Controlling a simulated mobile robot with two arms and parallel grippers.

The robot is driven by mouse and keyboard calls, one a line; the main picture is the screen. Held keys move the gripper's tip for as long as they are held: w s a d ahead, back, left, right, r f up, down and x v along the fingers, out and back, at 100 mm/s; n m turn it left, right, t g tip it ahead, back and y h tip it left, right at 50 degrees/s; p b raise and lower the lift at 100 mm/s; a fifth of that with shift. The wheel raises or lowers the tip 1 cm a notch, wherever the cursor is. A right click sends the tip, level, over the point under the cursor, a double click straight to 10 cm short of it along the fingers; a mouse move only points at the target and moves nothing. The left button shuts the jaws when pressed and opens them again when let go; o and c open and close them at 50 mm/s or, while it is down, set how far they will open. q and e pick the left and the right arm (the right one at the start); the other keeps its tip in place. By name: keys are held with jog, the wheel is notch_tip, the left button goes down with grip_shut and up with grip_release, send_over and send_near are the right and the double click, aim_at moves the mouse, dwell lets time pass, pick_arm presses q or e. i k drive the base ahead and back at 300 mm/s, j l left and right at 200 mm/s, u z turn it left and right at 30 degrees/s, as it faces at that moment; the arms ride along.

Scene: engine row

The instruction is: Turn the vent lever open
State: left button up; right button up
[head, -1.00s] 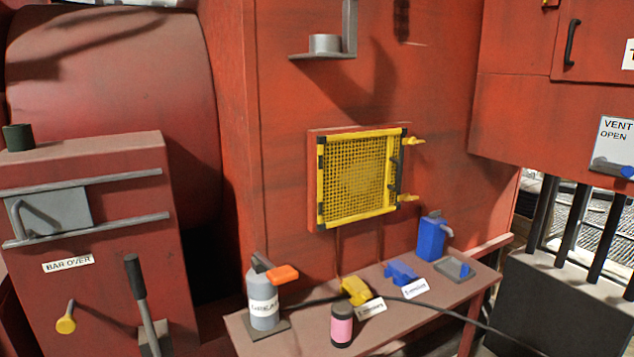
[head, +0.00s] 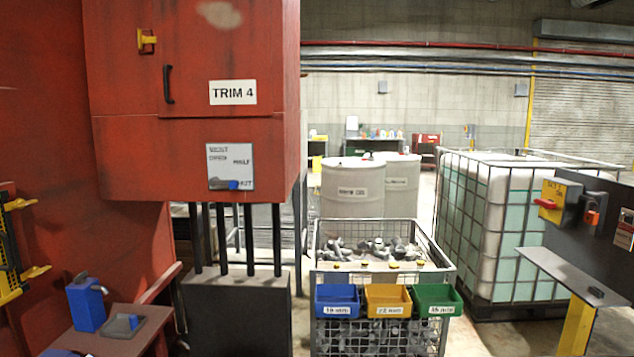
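The vent lever (head: 234,184) is a small blue handle at the lower part of a white label plate (head: 230,160). The plate is fixed to the front of the red cabinet (head: 200,120), below its TRIM 4 sign. The lever appears to lie roughly level, but it is small and its exact setting is hard to read. Neither of my grippers shows in the head view.
A red bench (head: 88,340) with a blue can (head: 86,305) stands at the lower left. A dark box (head: 236,315) with black pipes is under the cabinet. A wire cage (head: 380,335) with blue, yellow and green bins stands to the right. A caged white tank (head: 510,225) is further right.

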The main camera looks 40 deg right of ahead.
aim_at(232, 184)
jog(key=z, duration=0.8)
